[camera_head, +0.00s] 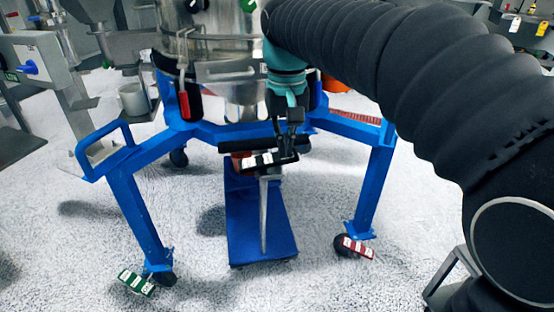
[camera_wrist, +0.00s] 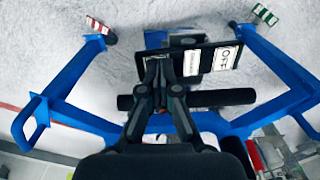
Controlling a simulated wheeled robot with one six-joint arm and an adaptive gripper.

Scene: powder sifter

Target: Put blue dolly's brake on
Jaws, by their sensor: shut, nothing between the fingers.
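A blue wheeled frame (camera_head: 135,212) with angled legs stands around a steel vessel. A low blue platform (camera_head: 245,225) sits on the floor under it, with an upright grey bar. I cannot tell which of the two is the blue dolly. A black pedal-like plate with white labels (camera_head: 262,160) is above the platform; it also shows in the wrist view (camera_wrist: 218,62). My gripper (camera_head: 289,155) is shut and empty at the plate's right end. In the wrist view its fingertips (camera_wrist: 159,62) overlap the plate's left part; contact cannot be told.
A green-and-white pedal (camera_head: 137,283) is at the left leg's caster, and a red-and-white pedal (camera_head: 357,247) at the right leg's caster. The steel vessel (camera_head: 215,55) stands close behind my gripper. The front floor is open.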

